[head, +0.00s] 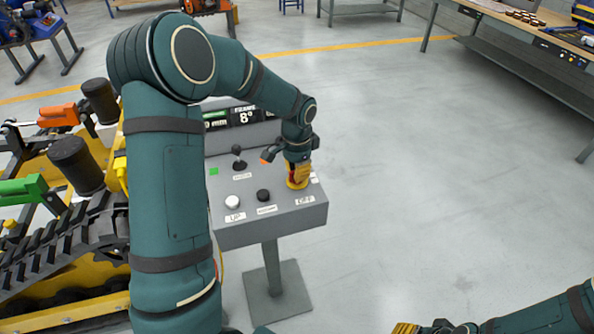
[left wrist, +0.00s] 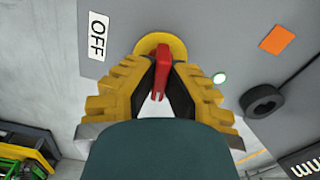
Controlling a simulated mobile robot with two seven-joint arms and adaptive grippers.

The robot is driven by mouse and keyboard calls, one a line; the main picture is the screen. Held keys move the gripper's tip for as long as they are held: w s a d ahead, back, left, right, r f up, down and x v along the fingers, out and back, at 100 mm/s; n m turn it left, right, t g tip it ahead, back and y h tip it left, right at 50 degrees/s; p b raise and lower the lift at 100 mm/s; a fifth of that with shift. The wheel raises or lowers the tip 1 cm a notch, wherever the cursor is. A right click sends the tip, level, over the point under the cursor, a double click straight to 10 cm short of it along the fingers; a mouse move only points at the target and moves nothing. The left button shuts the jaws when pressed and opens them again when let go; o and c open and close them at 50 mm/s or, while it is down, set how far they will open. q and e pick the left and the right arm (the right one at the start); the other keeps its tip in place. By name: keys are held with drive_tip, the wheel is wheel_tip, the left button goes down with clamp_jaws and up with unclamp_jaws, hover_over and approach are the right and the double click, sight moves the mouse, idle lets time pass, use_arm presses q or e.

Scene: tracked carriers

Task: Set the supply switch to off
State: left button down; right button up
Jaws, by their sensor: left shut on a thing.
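The supply switch shows in the left wrist view as a red handle (left wrist: 161,75) on a round yellow plate (left wrist: 158,45). In the head view its yellow plate (head: 298,183) sits at the right end of a grey console (head: 270,226). My left gripper (head: 297,170) is on the switch. In the left wrist view its yellow-padded fingers (left wrist: 160,92) are shut on the red handle from both sides. A label reading OFF (left wrist: 97,36) is left of the plate there. My right gripper (head: 425,328) shows only partly at the bottom edge of the head view.
The console also carries a black joystick (head: 239,163), a white knob (head: 232,202), a black knob (head: 263,195) and a display (head: 245,116). A tracked carrier (head: 60,240) stands close on the left. The floor to the right is clear, up to a workbench (head: 520,45).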

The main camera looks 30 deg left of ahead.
use_arm(q)
drive_tip(key=n, duration=0.4)
drive_tip(key=shift+n, duration=0.3)
drive_tip(key=n, duration=0.3)
drive_tip(key=shift+n, duration=0.3)
drive_tip(key=n+p, duration=0.1)
drive_tip(key=n, duration=0.3)
drive_tip(key=shift+n+p, duration=0.65)
drive_tip(key=shift+n, duration=1.05)
drive_tip(key=shift+f, duration=0.1)
drive_tip(key=c, duration=1)
unclamp_jaws()
